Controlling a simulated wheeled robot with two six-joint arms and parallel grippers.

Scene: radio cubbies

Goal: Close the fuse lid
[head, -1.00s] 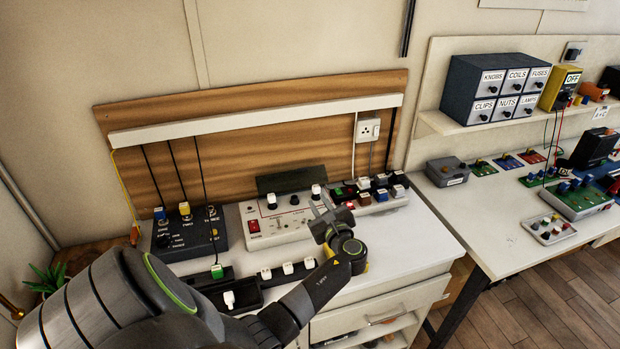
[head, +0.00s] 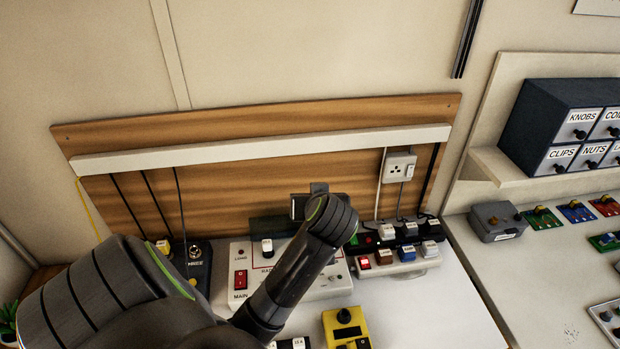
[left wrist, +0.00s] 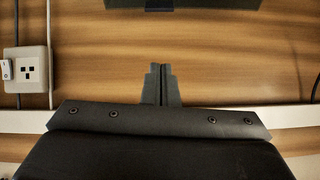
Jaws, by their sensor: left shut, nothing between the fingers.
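The fuse lid looks to be the dark flat panel (head: 272,229) standing raised at the back of the white control box (head: 240,256), in front of the wooden board. A dark panel edge (left wrist: 180,5), probably the same lid, shows at the top of the left wrist view. My left gripper (head: 319,187) is at the lid's upper right, its tip toward the board. In the left wrist view its fingers (left wrist: 161,70) are shut and empty, with a gap between them and the dark panel. My wrist hides part of the box and lid. My right gripper is not in view.
A wall socket (head: 400,167) with cables is right of my gripper, below a white rail (head: 260,148). Coloured switch blocks (head: 397,258) stand right of the box. A yellow device (head: 347,328) sits in front. The counter's right front (head: 450,310) is clear.

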